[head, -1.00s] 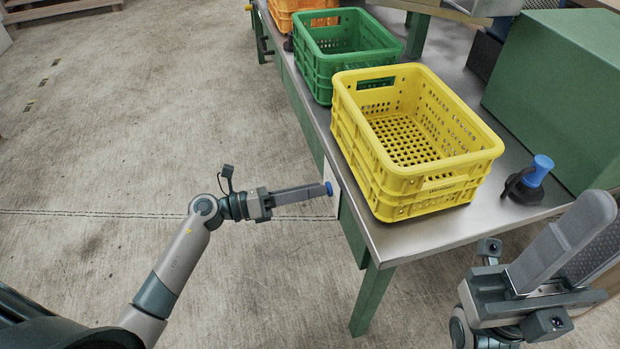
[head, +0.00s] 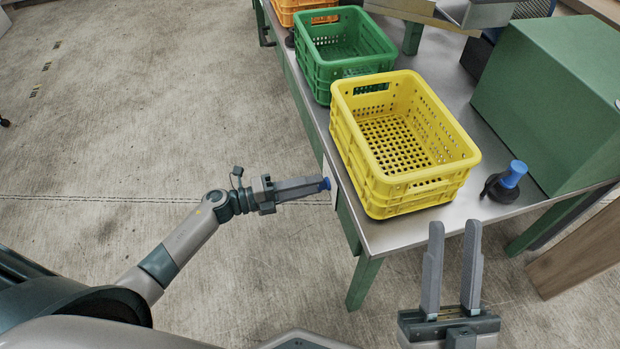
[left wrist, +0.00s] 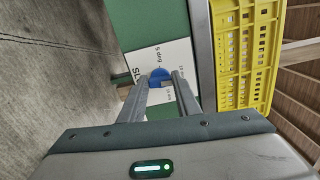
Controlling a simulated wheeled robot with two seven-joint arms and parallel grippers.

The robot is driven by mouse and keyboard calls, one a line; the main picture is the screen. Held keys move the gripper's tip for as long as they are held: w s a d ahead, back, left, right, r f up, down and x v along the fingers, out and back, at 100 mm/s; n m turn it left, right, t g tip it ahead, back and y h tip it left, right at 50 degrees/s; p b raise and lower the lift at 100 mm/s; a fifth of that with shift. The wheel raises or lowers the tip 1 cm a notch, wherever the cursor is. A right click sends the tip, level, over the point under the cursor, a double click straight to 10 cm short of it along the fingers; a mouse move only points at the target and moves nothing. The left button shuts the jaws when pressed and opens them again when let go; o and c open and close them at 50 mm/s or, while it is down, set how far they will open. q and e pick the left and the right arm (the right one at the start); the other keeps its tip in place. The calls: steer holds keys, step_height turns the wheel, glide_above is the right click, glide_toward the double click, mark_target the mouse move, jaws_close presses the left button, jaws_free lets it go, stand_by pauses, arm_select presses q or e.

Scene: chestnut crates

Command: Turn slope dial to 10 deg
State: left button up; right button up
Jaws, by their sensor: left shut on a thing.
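The blue slope dial (head: 325,184) sits on a white label plate on the side of the metal table. In the left wrist view the dial (left wrist: 160,75) shows between my fingertips, in front of the white plate (left wrist: 172,58) with "5 deg" and partly hidden lettering. My left gripper (head: 318,185) is shut on the dial. Its fingers reach it level from the left. The dial's pointer and exact setting cannot be made out. My right gripper (head: 452,250) is open and empty in front of the table's near end, fingers pointing up in the picture.
A yellow crate (head: 368,190) stands on the table (head: 420,232) just above the dial. A green crate (head: 325,72) and an orange crate (head: 290,12) stand behind it. A blue-topped black object (head: 507,183) and a green box (head: 550,95) are to the right.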

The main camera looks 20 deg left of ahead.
arm_select(q)
steer(key=shift+a+n+p, duration=0.1)
steer(key=shift+n+p, duration=0.2)
steer(key=shift+n, duration=0.3)
arm_select(e)
steer(key=shift+s+a+f+g, duration=0.1)
steer(key=shift+a+f+g, duration=0.25)
steer(key=shift+f+g, duration=0.2)
steer(key=shift+s+a+f+g, duration=0.1)
steer(key=shift+a+f+g, duration=0.3)
steer(key=shift+f, duration=0.25)
arm_select(q)
steer(key=o, duration=1)
steer(key=shift+o, duration=0.2)
steer(key=v, duration=1.7)
steer(key=shift+p, duration=0.4)
arm_select(e)
steer(key=shift+a+f+g, duration=0.3)
steer(key=shift+f+g, duration=0.25)
steer(key=shift+f, duration=0.2)
arm_select(q)
steer(key=shift+s+a, duration=0.1)
arm_select(e)
steer(key=shift+w+f, duration=0.1)
